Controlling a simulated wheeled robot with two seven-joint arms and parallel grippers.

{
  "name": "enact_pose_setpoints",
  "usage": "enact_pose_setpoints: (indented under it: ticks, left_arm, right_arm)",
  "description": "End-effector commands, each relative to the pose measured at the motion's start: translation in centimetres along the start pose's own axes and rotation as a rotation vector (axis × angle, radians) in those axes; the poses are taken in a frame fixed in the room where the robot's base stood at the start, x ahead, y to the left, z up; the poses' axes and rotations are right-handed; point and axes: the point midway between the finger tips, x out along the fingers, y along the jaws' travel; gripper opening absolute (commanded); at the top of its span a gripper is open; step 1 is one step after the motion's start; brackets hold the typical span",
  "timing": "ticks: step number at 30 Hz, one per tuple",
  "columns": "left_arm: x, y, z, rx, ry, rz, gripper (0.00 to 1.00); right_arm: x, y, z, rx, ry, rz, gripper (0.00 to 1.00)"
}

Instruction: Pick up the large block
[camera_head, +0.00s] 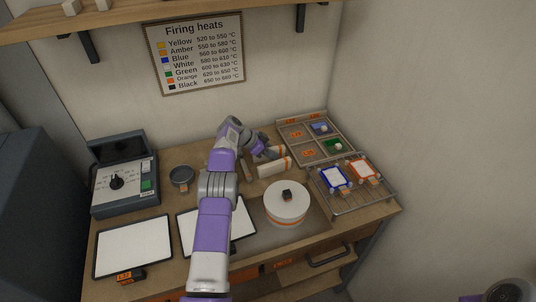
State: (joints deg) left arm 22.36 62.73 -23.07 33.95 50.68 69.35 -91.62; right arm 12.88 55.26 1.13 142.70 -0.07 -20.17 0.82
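I cannot tell for certain which thing is the large block. A small dark block (287,195) sits on top of a white round turntable (283,212) at the front of the bench. A longer white piece with orange bands (272,168) lies behind the turntable. My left arm reaches up from the bottom edge, and its gripper (267,153) is low over the back of the bench, close to the white piece. The fingers are small and dark; whether they are apart or touch anything is unclear. My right gripper is not in view.
A divided tray (309,158) at the back right holds blue and green pieces. In front of it, a wire rack (347,202) carries blue-framed and orange-framed tiles. A control box (124,196), a dark cup (181,178) and white panels (133,246) occupy the left.

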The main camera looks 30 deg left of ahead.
Motion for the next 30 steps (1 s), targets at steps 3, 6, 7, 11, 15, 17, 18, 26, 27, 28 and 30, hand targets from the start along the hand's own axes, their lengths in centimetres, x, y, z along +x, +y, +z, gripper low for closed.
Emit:
enact_pose_setpoints:
  ticks: [3, 6, 7, 11, 15, 17, 18, 26, 27, 28, 30]
  left_arm:
    - [0.0, 0.0, 0.0, 0.000, 0.000, 0.000, 0.00]
    - [-0.1, 0.0, -0.1, 0.001, 0.001, -0.001, 0.00]
    - [-0.1, 0.0, -0.1, 0.001, 0.001, -0.001, 0.00]
    - [-0.1, 0.0, -0.1, 0.001, 0.001, -0.001, 0.00]
    - [-1.1, -0.1, -1.2, 0.004, 0.004, -0.004, 0.00]
    - [-1.9, -0.1, -2.0, 0.004, 0.004, -0.004, 0.00]
    - [-2.5, -0.1, -2.6, 0.005, 0.005, -0.003, 0.00]
    - [-6.1, -0.1, -6.1, 0.003, 0.003, -0.003, 0.00]
    - [-6.5, -0.1, -6.5, 0.003, 0.003, -0.003, 0.00]
    - [-6.7, -0.1, -6.7, 0.002, 0.002, -0.001, 0.00]
    - [-7.2, -0.1, -7.2, 0.002, 0.003, -0.001, 0.00]
  right_arm:
    - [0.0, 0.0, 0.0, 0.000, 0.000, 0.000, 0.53]
    - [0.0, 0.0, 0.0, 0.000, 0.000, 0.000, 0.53]
    - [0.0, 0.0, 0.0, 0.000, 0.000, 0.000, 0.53]
    - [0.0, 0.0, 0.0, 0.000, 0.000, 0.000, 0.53]
    - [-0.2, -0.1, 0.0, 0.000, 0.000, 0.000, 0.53]
    - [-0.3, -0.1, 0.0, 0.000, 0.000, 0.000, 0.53]
    - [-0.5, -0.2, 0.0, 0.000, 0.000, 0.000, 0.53]
    - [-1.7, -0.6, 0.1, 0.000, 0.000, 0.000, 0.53]
    - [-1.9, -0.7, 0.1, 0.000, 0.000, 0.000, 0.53]
    - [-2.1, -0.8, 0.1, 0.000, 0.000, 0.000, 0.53]
    - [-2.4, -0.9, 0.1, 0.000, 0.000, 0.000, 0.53]
